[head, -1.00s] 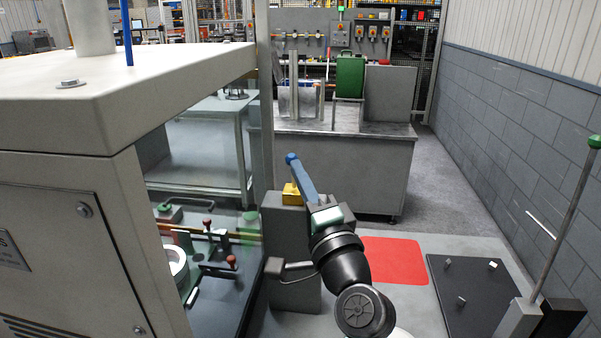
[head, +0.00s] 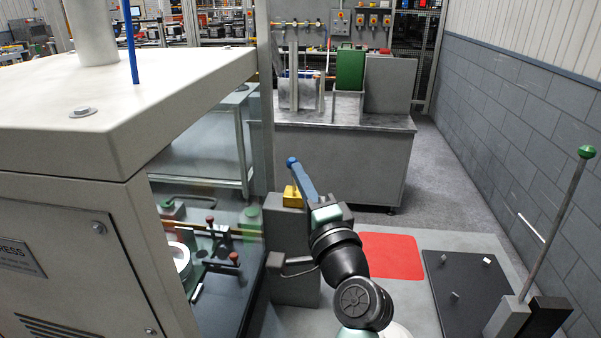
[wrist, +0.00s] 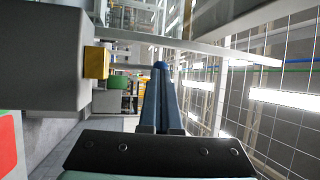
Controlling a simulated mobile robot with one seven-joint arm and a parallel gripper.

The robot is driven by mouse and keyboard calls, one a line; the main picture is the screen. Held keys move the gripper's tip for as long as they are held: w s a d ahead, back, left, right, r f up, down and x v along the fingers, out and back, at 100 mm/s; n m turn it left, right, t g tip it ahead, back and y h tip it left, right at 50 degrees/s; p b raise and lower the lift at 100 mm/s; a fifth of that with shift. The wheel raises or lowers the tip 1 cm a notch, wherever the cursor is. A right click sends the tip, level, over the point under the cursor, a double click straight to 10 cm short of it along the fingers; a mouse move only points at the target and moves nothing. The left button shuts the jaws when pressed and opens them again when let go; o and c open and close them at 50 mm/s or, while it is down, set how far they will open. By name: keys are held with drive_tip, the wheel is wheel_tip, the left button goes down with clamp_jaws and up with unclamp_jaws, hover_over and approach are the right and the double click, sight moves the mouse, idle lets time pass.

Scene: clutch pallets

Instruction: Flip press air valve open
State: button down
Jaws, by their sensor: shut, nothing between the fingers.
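The yellow valve body (head: 292,196) sits on a grey block (head: 290,232) beside the press. It also shows at left in the wrist view (wrist: 96,62). A blue ball knob (head: 291,161) is above the valve body. In the wrist view the knob (wrist: 160,65) lies at the far end of my fingers. My gripper (head: 300,173) has long blue-grey fingers, shut together with nothing between them. The fingertips are at the knob; I cannot tell whether they touch it. The stem under the knob is hidden or unclear.
The cream press housing (head: 65,215) with a glass-like side panel fills the left. A steel bench (head: 340,160) stands behind. At right are a dark floor plate (head: 455,300) and a tall green-knobbed lever (head: 555,220). A red floor patch (head: 392,256) lies clear.

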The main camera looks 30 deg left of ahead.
drive_tip(key=w+h+p, duration=0.1)
drive_tip(key=p, duration=0.3)
drive_tip(key=w+a+r+m+g+h+p, duration=0.1)
drive_tip(key=p, duration=0.3)
drive_tip(key=w+m+g+h+p, duration=0.1)
drive_tip(key=p, duration=0.3)
drive_tip(key=shift+a+r+p, duration=0.3)
drive_tip(key=shift+r+p, duration=0.1)
drive_tip(key=shift+w+a, duration=0.15)
drive_tip(key=shift+w, duration=0.25)
drive_tip(key=shift+r, duration=0.1)
drive_tip(key=shift+r, duration=0.15)
